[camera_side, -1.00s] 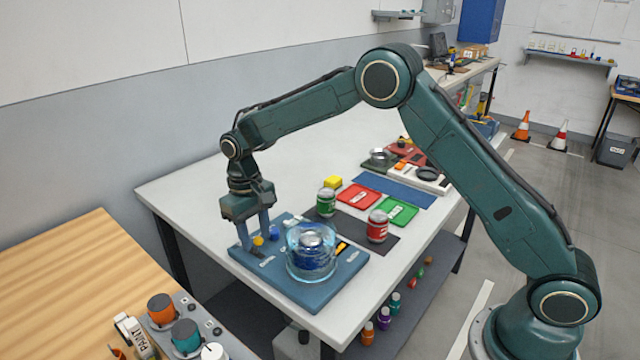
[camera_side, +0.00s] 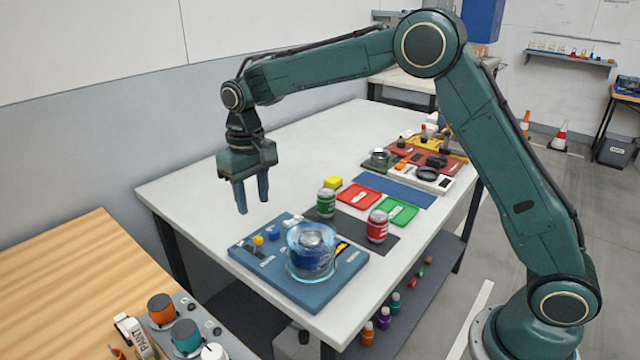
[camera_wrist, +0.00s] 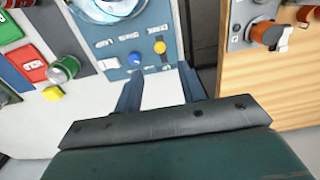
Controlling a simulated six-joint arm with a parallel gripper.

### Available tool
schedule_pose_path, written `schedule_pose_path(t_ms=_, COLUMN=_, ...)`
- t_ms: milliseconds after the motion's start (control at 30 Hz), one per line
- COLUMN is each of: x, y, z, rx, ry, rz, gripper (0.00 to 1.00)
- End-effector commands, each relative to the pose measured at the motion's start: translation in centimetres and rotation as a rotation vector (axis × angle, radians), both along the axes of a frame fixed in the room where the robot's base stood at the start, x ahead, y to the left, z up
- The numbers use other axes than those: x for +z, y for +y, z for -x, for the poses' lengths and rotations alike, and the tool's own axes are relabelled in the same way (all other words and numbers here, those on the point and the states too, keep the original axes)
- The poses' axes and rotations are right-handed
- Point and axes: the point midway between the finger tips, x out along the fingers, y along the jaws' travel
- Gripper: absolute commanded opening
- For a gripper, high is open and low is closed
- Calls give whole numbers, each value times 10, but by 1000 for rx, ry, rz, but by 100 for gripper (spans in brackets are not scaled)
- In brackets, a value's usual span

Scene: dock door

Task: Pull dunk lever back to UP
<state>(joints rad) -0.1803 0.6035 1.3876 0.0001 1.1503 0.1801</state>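A blue control board (camera_side: 335,285) lies on the white table. It carries a yellow knob (camera_side: 258,240) and a blue knob (camera_side: 273,232), both also in the wrist view, yellow (camera_wrist: 159,47) and blue (camera_wrist: 136,58). I cannot tell which knob is the dunk lever; the labels are too small to read. A clear round tank (camera_side: 311,252) with dark blue contents stands on the board. My gripper (camera_side: 252,207) is raised above the board's back left edge, fingers down, apart and empty. In the wrist view its fingertips (camera_wrist: 160,72) are spread below the knobs.
A green can (camera_side: 326,203), a red can (camera_side: 377,227), a yellow block (camera_side: 333,183) and red (camera_side: 359,196) and green trays stand right of the board. A wooden bench (camera_side: 70,285) with knobs is at the left. The table's back left is clear.

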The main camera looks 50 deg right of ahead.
Motion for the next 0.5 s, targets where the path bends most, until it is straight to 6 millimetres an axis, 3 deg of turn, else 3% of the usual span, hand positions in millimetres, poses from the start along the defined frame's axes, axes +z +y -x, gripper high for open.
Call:
schedule_pose_path(t_ms=333, x=44, y=0, z=0, rx=0, ry=-2, rz=0, gripper=40)
schedule_pose_path(t_ms=500, x=57, y=-6, z=12, rx=-1, ry=-23, rz=-4, gripper=40)
